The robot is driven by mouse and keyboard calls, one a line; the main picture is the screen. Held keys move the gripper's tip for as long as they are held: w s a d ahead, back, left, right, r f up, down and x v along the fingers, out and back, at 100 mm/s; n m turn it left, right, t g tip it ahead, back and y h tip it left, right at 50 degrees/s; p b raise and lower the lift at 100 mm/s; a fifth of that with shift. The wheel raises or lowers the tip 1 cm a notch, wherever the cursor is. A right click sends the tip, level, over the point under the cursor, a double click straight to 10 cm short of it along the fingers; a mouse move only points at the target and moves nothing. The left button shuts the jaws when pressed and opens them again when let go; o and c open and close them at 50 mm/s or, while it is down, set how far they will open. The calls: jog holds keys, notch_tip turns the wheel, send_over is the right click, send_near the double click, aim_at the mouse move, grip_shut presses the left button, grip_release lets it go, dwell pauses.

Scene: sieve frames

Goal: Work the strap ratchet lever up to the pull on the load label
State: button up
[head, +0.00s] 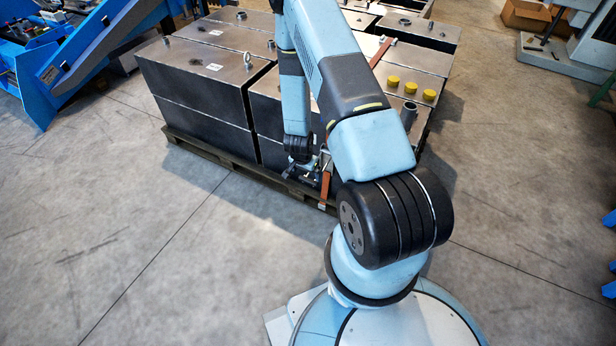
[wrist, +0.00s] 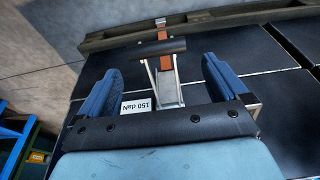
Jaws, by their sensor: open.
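The strap ratchet (wrist: 168,88) is a metal frame on the dark face of a box, with a dark bar-shaped lever handle (wrist: 160,50). An orange strap (wrist: 164,34) runs from it to the pallet edge; it also shows in the head view (head: 326,185). In the head view my gripper (head: 305,170) is small and low at the front of the load.
Dark metal boxes (head: 195,80) are stacked on a wooden pallet (head: 220,158). Yellow caps (head: 411,87) and a pipe stub (head: 408,115) stand on top at the right. Blue machinery (head: 45,80) is at the far left. The concrete floor at front left is clear.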

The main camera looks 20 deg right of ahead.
jog(key=shift+v, duration=2.35)
jog(key=w+a+r+n+t+y, duration=0.1)
jog(key=w+a+r, duration=0.15)
jog(key=r, duration=0.75)
jog(key=w+a+r+n+t+y, duration=0.1)
jog(key=w+r, duration=0.2)
jog(key=r, duration=0.6)
jog(key=s+a+r+n+y, duration=0.1)
jog(key=s+a+r+n, duration=0.1)
jog(key=r, duration=0.7)
jog(key=s+a+r+n, duration=0.1)
jog(key=s+r, duration=0.1)
jog(key=r, duration=0.7)
jog(key=s+a+r+n+t, duration=0.1)
jog(key=s+r+n, duration=0.2)
jog(key=s+r, duration=0.85)
jog(key=s+d+r+n, duration=0.1)
jog(key=s+r+n, duration=0.1)
jog(key=s+r, duration=0.7)
jog(key=shift+s+d+r+t+h, duration=0.25)
jog(key=shift+s+r+t+h, duration=0.15)
jog(key=shift+s, duration=2.15)
